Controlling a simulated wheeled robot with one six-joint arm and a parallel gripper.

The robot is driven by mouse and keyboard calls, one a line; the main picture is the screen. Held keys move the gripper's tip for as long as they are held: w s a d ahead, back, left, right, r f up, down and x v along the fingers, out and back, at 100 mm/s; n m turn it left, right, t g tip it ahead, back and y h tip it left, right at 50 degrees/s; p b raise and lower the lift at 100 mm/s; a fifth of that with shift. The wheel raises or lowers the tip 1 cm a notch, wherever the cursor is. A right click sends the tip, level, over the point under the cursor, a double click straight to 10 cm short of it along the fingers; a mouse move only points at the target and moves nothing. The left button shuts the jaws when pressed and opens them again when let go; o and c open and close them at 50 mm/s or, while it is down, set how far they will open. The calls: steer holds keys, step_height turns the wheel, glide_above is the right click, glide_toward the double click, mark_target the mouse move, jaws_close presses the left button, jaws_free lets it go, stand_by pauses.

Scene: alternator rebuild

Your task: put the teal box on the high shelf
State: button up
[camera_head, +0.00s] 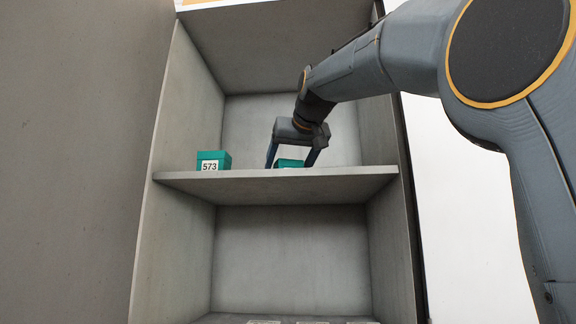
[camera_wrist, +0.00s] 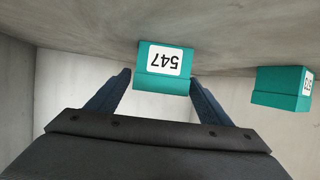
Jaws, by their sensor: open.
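A teal box labelled 547 (camera_wrist: 163,68) sits on the high shelf (camera_head: 350,172) in the grey cabinet. In the head view this box (camera_head: 289,163) shows only in part, low behind the shelf's front edge. My gripper (camera_head: 291,160) reaches into the upper compartment from the right, its fingers pointing down. In the wrist view my gripper (camera_wrist: 160,78) is open, with one finger at each side of the box. I cannot tell whether the fingers touch it. A second teal box, labelled 573 (camera_head: 212,161), stands to the left on the same shelf; it also shows in the wrist view (camera_wrist: 280,88).
The cabinet's side walls (camera_head: 190,110) and the panel above bound the upper compartment. The shelf is bare right of my gripper. The lower compartment (camera_head: 290,260) looks empty except for pale items (camera_head: 265,321) cut off at the bottom. A large grey panel (camera_head: 70,160) stands at left.

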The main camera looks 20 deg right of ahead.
steer(key=shift+r, duration=0.1)
steer(key=shift+s+r, duration=0.15)
steer(key=b+v, duration=0.3)
steer(key=v, duration=0.8)
steer(key=shift+s+b, duration=0.3)
steer(key=shift+s, duration=0.05)
